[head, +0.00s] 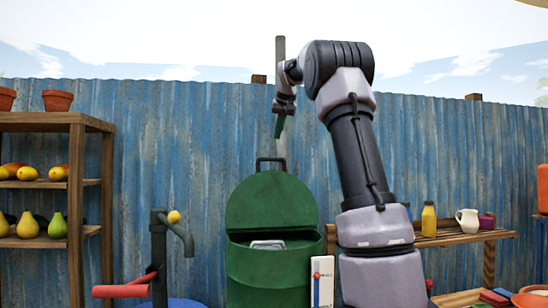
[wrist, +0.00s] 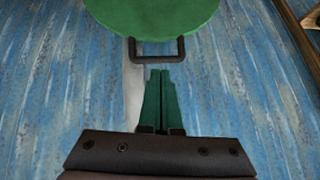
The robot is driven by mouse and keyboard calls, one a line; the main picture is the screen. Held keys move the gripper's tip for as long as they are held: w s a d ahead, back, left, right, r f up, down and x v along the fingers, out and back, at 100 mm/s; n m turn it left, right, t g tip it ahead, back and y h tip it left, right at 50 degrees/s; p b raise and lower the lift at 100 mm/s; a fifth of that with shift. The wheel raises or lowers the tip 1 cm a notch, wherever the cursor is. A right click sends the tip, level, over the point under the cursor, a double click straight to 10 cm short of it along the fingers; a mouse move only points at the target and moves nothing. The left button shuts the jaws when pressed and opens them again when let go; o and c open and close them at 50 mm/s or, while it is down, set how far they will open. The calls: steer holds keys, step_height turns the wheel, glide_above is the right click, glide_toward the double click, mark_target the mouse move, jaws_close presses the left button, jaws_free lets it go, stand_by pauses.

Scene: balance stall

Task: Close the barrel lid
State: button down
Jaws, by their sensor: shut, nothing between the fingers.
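The green barrel (head: 268,280) stands in front of the blue fence. Its round green lid (head: 271,203) is open, raised upright at the back of the barrel, with a dark handle (head: 271,160) at its top edge. Something pale shows inside the barrel's mouth. My gripper (head: 278,128) is above the lid handle, shut and empty, pointing down. In the wrist view, the shut green fingertips (wrist: 160,75) are close to the dark handle (wrist: 157,60), and the lid (wrist: 155,15) is beyond it. I cannot tell whether they touch.
A wooden shelf (head: 90,122) with fruit and pots stands at the left. A dark pump (head: 160,250) with a red handle is left of the barrel. A white gauge board (head: 322,280) stands close at the barrel's right. A bench (head: 460,238) with a bottle and jug is further right.

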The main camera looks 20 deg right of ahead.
steer(key=h, duration=0.1)
glide_above(274, 159)
steer(key=s, duration=0.2)
steer(key=x, duration=1.1)
steer(key=shift+s+a+r+n, duration=0.1)
steer(key=shift+s+a+n, duration=0.1)
steer(key=shift+s, duration=0.65)
steer(key=shift+s+a+r+n, duration=0.1)
steer(key=shift+s+n, duration=0.1)
steer(key=shift+s, duration=0.7)
